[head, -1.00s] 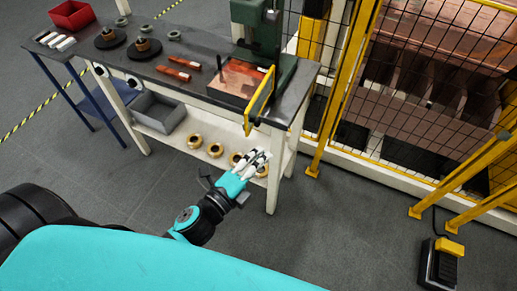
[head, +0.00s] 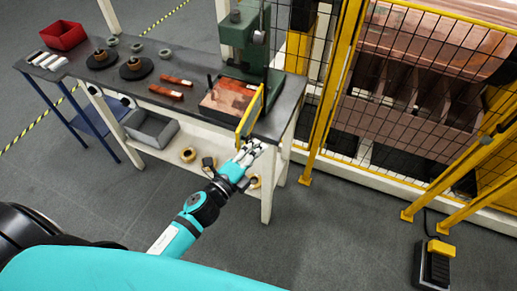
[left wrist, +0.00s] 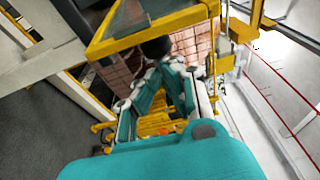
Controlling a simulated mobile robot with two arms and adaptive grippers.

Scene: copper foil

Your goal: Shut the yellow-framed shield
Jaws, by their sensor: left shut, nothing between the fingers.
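The yellow-framed shield (head: 249,116) stands open at the right front of the green press (head: 243,42), swung out toward me. Its yellow frame (left wrist: 150,33) also crosses the top of the left wrist view. My left gripper (head: 250,149) is shut and empty, with its fingertips close by the shield's lower edge at the bench's front. I cannot tell whether they touch it. A copper sheet (head: 228,96) lies on the press bed behind the shield. My right gripper is not in view.
The dark bench top (head: 180,66) holds copper strips and coils on black discs. A grey bin (head: 151,127) and copper rings sit on the lower shelf. A yellow-framed mesh fence (head: 395,95) stands right of the bench. A foot pedal (head: 434,262) is on the floor.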

